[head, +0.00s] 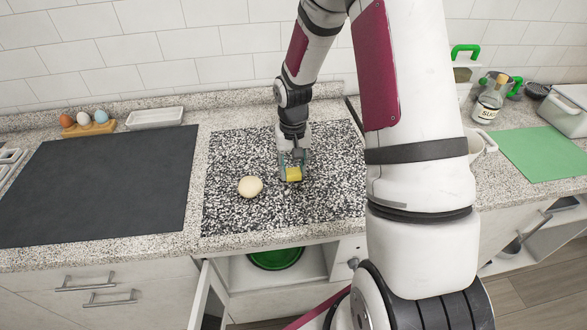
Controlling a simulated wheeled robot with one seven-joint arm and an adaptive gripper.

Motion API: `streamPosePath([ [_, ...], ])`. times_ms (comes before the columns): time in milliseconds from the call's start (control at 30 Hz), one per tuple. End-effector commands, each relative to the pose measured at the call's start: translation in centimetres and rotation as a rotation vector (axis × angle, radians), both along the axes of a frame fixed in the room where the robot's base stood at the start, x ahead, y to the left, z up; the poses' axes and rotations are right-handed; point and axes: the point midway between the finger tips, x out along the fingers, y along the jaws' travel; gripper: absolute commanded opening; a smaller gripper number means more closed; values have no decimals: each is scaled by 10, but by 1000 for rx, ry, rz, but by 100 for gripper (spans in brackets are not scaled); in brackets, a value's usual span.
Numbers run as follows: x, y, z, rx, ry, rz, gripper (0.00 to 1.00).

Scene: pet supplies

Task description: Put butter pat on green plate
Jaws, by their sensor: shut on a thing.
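The butter pat (293,174) is a small yellow block on or just above the black-and-white speckled mat; I cannot tell if it touches the mat. My gripper (292,168) points down from above and is shut on the butter pat. The green plate (276,257) lies in the opened compartment below the counter front, partly hidden under the counter edge. My arm covers part of the counter to the right of the gripper.
A pale round ball (250,187) lies left of the gripper on the speckled mat (232,160). An open cabinet door (208,298) stands at the lower left of the compartment. A dark mat (95,185), egg holder (90,128) and white dish (155,118) are left; a bottle (489,101) and green mat (540,152) are right.

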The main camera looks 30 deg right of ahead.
Motion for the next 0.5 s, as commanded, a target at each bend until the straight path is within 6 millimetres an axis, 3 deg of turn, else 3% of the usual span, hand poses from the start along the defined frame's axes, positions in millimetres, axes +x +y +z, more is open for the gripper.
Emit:
streamPosePath([
  [433, 0, 0, -12, 0, 0, 0, 21],
  [467, 0, 0, -12, 0, -1, 0, 38],
  [500, 0, 0, -11, 0, -1, 0, 47],
])
